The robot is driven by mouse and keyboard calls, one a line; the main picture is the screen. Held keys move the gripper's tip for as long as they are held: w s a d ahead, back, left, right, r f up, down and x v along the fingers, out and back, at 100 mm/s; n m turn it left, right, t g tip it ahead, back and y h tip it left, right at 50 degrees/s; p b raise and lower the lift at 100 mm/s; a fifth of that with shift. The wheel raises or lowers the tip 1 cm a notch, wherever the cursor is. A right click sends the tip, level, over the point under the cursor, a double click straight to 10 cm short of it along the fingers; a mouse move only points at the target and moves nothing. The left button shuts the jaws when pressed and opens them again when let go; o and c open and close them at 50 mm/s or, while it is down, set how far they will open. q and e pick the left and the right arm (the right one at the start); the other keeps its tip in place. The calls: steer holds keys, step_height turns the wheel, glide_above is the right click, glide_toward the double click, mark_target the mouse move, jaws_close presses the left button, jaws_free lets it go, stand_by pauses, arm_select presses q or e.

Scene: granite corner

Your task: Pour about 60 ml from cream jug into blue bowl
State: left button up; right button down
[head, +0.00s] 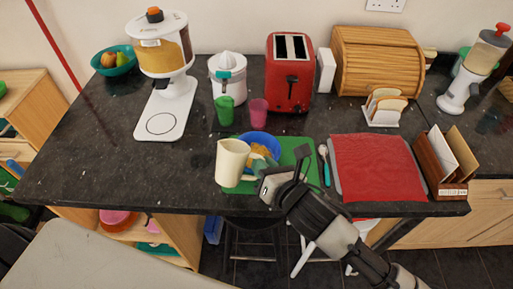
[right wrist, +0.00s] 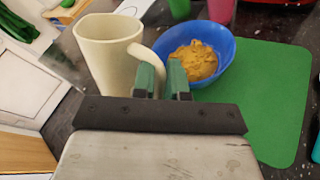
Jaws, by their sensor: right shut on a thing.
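The cream jug (head: 231,163) is upright at the front left of the blue bowl (head: 271,140). My right gripper (head: 257,180) is shut on the jug's handle. In the right wrist view the jug (right wrist: 104,52) stands left of the green fingertips (right wrist: 163,78), with its handle between them. I cannot tell whether its base touches the surface, and its contents are hidden. The bowl (right wrist: 223,68) holds a lumpy orange-brown food (right wrist: 192,62) and sits on a green mat (head: 299,149). My left gripper is not in view.
A green cup (head: 225,110) and a pink cup (head: 258,112) stand behind the bowl. A spoon (head: 324,165) and a red cloth (head: 376,166) lie to the right. The dark counter (head: 110,172) is clear at the left.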

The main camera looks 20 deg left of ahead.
steer(key=shift+s+a+f+n+t+b, duration=0.25)
steer(key=shift+s+f+n+t+b, duration=0.15)
steer(key=shift+s+f+n+b, duration=0.2)
steer(key=f+b, duration=0.1)
steer(key=f+n+b, duration=0.1)
steer(key=shift+s+a+f+t+b, duration=0.1)
steer(key=shift+s+a+t+b, duration=0.05)
steer(key=shift+s+t+b, duration=0.25)
steer(key=shift+s+f+y, duration=0.1)
steer(key=shift+s+y, duration=0.05)
steer(key=shift+y, duration=0.15)
steer(key=shift+s+a+r+n, duration=0.15)
steer(key=shift+r+n, duration=0.15)
steer(key=shift+n, duration=0.1)
steer(key=shift+s+a+r+n+t+b, duration=0.1)
steer(key=shift+s+r+n+t+b, duration=0.25)
steer(key=shift+n+t, duration=0.2)
